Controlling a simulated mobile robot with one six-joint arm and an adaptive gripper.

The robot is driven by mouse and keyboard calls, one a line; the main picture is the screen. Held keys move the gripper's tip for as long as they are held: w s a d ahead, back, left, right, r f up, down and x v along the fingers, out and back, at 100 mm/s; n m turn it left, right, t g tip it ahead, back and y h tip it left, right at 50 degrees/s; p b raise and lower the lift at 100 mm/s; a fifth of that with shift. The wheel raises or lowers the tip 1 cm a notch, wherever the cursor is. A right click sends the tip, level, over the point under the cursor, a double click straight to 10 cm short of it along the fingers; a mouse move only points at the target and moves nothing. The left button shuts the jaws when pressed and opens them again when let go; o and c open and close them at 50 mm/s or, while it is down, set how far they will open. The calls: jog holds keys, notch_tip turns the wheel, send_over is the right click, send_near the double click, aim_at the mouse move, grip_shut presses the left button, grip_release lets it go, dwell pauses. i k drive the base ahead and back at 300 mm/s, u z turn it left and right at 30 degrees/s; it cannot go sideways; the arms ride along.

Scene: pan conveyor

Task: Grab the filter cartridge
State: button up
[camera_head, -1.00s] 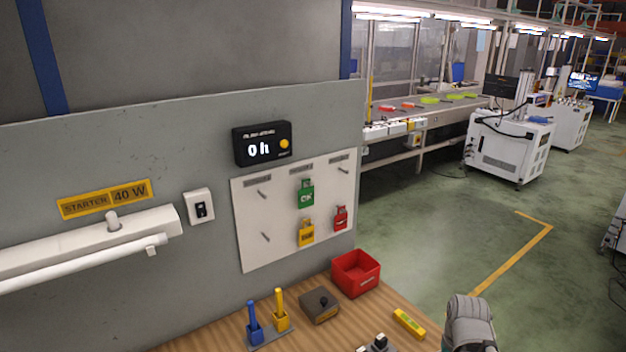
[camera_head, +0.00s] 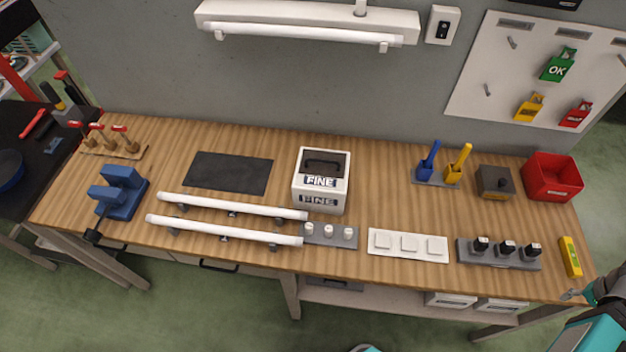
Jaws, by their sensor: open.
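A white box marked FINE (camera_head: 309,196), with a dark recessed top and a black handle, stands upright at the middle of the wooden workbench. It looks like the filter cartridge. My gripper (camera_head: 572,295) is at the lower right, by the bench's front right corner, far from the box. It is open, small in view and partly cut off by my arm, with nothing seen in it.
Two white tubes (camera_head: 232,207) on stands lie left of the box, with a dark mat (camera_head: 228,173) behind them. A blue vise (camera_head: 121,192) is at the left end. Right of the box are a white three-pad plate (camera_head: 408,256), a grey knob strip (camera_head: 498,264) and a red bin (camera_head: 552,188).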

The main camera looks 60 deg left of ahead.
aim_at(320, 183)
jog(key=u, duration=3.85)
jog(key=k, duration=0.3)
jog(key=z, duration=0.5)
